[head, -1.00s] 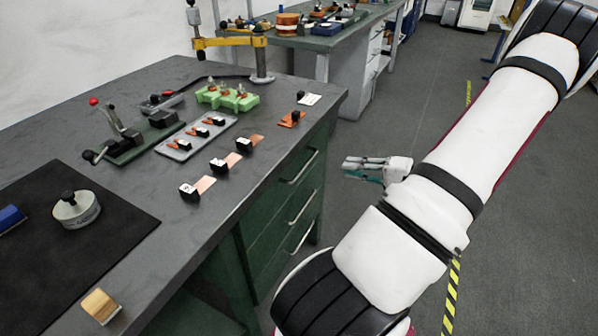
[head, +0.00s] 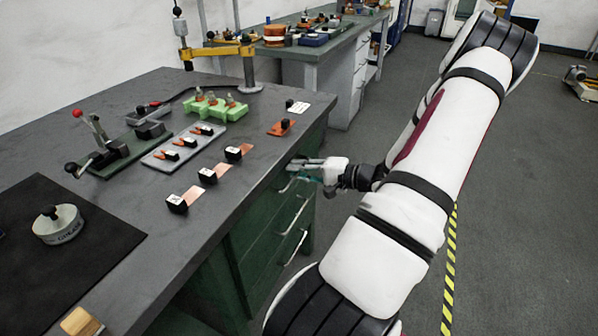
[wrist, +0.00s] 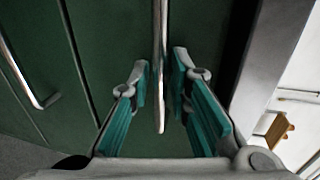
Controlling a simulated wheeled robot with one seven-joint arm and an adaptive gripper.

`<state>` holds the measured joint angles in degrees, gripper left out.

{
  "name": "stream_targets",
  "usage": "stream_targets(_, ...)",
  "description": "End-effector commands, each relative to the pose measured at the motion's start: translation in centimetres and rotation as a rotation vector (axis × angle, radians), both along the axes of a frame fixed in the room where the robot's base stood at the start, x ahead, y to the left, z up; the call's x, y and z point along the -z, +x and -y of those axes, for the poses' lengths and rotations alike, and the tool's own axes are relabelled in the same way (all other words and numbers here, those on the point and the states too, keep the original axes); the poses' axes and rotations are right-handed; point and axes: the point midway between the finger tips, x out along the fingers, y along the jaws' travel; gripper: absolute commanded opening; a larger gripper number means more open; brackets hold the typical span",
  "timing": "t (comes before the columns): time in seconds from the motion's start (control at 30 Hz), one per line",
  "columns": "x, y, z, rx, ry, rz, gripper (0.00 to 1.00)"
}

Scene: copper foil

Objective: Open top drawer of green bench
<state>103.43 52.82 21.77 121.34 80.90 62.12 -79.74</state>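The green bench (head: 218,262) has a stack of dark green drawers below its grey top. The top drawer (wrist: 205,25) looks shut. Its metal handle (wrist: 161,90) runs up the middle of the wrist view, and part of it shows under my gripper in the head view. My gripper (head: 298,166) is at the bench's front, just below the top's edge. In the wrist view my gripper (wrist: 162,76) is open, with one teal-padded finger on each side of the handle. Small gaps show between fingers and handle.
The lower drawers' handles (head: 293,246) stick out below; one also shows in the wrist view (wrist: 22,75). The grey bench top (head: 125,290) carries clamps, a green block (head: 215,108) and small parts.

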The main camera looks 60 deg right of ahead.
Motion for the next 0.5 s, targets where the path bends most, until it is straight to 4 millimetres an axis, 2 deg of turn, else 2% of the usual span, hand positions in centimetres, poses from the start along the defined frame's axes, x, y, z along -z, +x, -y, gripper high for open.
stream_targets(0.2,0.0,0.04,0.01,0.0,0.0,0.0,0.18)
stream_targets(0.23,0.01,0.04,0.01,0.0,0.0,0.0,0.16)
stream_targets(0.3,0.01,0.03,0.01,0.0,0.0,0.0,0.0)
stream_targets(0.5,0.01,0.02,0.01,0.0,0.0,0.0,0.0)
